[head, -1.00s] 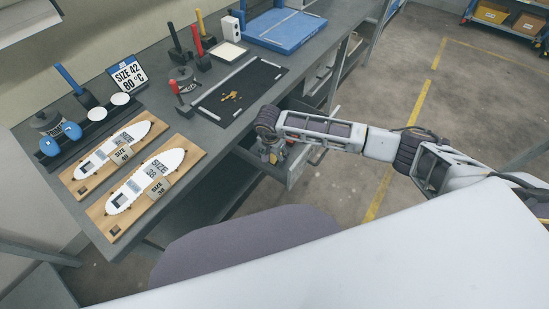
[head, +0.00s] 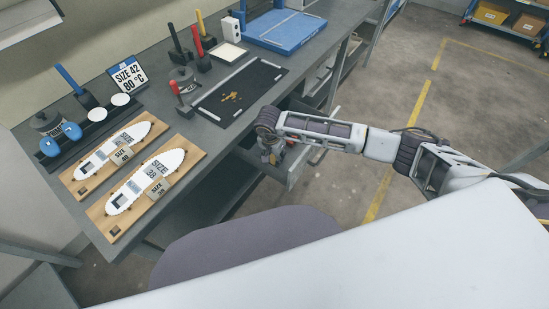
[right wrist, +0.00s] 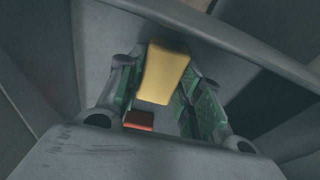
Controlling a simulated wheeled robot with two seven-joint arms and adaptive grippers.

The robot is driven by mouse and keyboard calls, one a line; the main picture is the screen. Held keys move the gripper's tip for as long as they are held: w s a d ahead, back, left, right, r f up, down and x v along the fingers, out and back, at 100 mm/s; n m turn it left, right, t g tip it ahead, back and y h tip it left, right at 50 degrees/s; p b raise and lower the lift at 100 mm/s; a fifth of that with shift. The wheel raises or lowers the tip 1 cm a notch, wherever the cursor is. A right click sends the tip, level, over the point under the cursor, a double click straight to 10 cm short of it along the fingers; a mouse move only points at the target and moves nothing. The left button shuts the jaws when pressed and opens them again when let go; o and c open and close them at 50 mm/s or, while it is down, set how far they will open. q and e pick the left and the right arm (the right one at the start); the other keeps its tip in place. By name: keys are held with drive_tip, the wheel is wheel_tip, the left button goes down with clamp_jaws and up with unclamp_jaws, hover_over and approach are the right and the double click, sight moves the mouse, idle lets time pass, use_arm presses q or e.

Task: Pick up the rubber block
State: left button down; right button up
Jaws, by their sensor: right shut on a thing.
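My right gripper (head: 270,157) reaches down into the open drawer (head: 296,172) under the bench, and its fingers are mostly hidden in the head view. In the right wrist view, a yellow block (right wrist: 164,74), which I take to be the rubber block, stands between the fingers of my right gripper (right wrist: 165,92). The gripper is shut on it, with green inner surfaces along both sides. A small orange-red piece (right wrist: 138,120) shows near the palm, partly hidden. My left gripper is not in view.
The drawer walls (right wrist: 97,50) are close around the gripper. On the bench above lie a black mat (head: 214,115) with small brown bits, two wooden boards (head: 118,237) with white insole shapes, and upright tools. A grey seat (head: 235,245) stands in front.

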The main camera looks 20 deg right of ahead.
drive_tip(key=shift+r, duration=0.1)
wheel_tip(320, 180, up, 10)
idle(0.7)
drive_tip(key=o, duration=0.5)
drive_tip(key=shift+c, duration=0.2)
drive_tip(key=c, duration=0.3)
